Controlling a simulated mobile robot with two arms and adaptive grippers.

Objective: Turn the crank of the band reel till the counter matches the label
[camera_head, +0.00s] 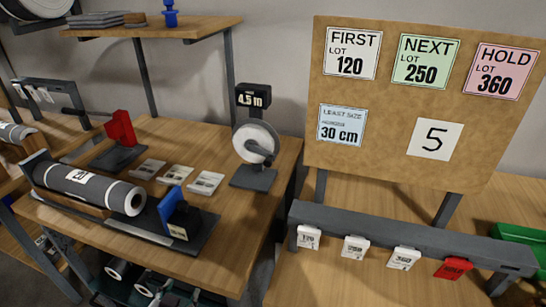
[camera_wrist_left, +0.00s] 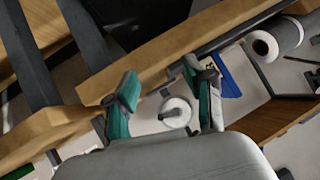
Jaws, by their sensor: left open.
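The band reel (camera_head: 257,140) is a white disc on a dark stand at the right edge of the left table. Its grey crank (camera_head: 262,153) shows on the disc's front. The black counter (camera_head: 253,96) above it reads 4.5 m. On the brown board, a white card (camera_head: 435,139) reads 5. My left gripper (camera_wrist_left: 160,78) shows in its wrist view with teal fingers apart and nothing held. Between and beyond them is a white disc with a grey bar (camera_wrist_left: 175,113), which looks like the reel and crank. I cannot make out either gripper in the head view.
A large grey roll (camera_head: 85,183) lies on a holder left of a blue block (camera_head: 172,204). A red block (camera_head: 121,128) stands behind it. Several small cards lie between the roll and the reel. A grey rail (camera_head: 400,238) with hanging tags stands at the right.

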